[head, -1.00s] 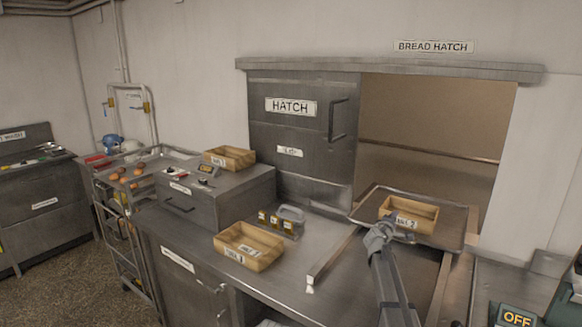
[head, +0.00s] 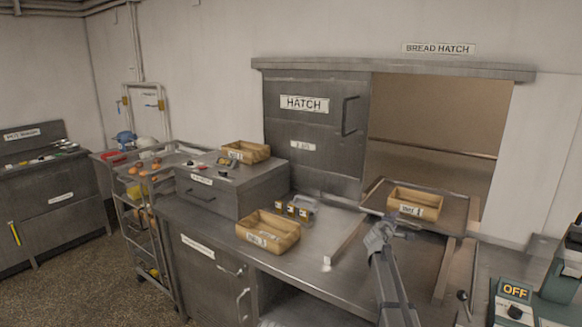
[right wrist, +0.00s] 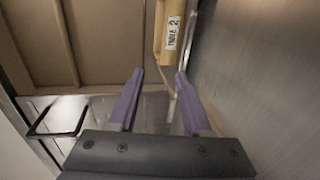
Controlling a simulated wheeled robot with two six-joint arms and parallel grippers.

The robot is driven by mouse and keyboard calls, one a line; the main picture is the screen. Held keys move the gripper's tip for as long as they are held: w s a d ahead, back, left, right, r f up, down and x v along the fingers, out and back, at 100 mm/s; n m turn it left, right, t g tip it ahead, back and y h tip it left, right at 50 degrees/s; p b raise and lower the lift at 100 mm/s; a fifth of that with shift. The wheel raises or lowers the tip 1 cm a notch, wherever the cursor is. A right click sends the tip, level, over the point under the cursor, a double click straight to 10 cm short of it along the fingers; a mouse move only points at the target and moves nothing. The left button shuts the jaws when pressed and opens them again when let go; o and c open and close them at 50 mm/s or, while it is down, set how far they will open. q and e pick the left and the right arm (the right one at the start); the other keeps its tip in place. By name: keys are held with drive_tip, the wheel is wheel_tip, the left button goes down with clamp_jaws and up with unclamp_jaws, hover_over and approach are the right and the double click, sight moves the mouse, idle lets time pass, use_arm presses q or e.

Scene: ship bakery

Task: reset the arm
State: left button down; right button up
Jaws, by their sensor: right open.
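My right arm comes in from the bottom of the head view. Its gripper (head: 388,232) is just in front of the metal tray (head: 455,213) at the bread hatch. In the right wrist view the two purple fingers (right wrist: 155,100) are spread apart with nothing between them. A wooden box labelled Table 2 (right wrist: 162,40) shows beyond the fingertips, apart from them. In the head view this box (head: 416,195) sits on the tray. My left gripper is not in view.
Another wooden box (head: 268,228) stands on the counter (head: 300,262), and a third (head: 245,151) on the metal cabinet (head: 225,183). A small holder (head: 297,209) is behind the front box. The hatch door (head: 315,130) is left of the opening. A green device reading OFF (head: 515,300) is at right.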

drive_tip(key=s+a+f+m+g+y+b, duration=0.1)
drive_tip(key=s+a+f+m+g, duration=0.1)
drive_tip(key=s+a+f, duration=0.45)
drive_tip(key=s+a+f+m+g+y+b, duration=0.1)
drive_tip(key=s+a+f+m+g, duration=0.2)
drive_tip(key=s+a, duration=0.6)
drive_tip(key=s+a+f+m+g+y, duration=0.15)
drive_tip(key=s+a+f, duration=0.35)
drive_tip(key=s, duration=0.6)
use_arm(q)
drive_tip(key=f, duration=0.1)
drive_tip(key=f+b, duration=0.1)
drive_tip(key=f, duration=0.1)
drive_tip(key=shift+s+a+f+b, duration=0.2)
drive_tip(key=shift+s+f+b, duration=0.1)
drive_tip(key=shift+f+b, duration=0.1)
use_arm(e)
drive_tip(key=s+a+f+g+y, duration=0.1)
drive_tip(key=s+a+f+g, duration=0.1)
drive_tip(key=s, duration=0.6)
drive_tip(key=s+a+f+g+y, duration=0.1)
drive_tip(key=s+a+f+g, duration=0.1)
drive_tip(key=s+a, duration=0.3)
drive_tip(key=s+a+f+g+y, duration=0.2)
drive_tip(key=s+a, duration=0.2)
drive_tip(key=s, duration=0.8)
drive_tip(key=shift+s+a+f+m+g, duration=0.25)
drive_tip(key=shift+s+f+m+g, duration=0.1)
drive_tip(key=shift+s+m, duration=0.1)
drive_tip(key=shift+w, duration=0.1)
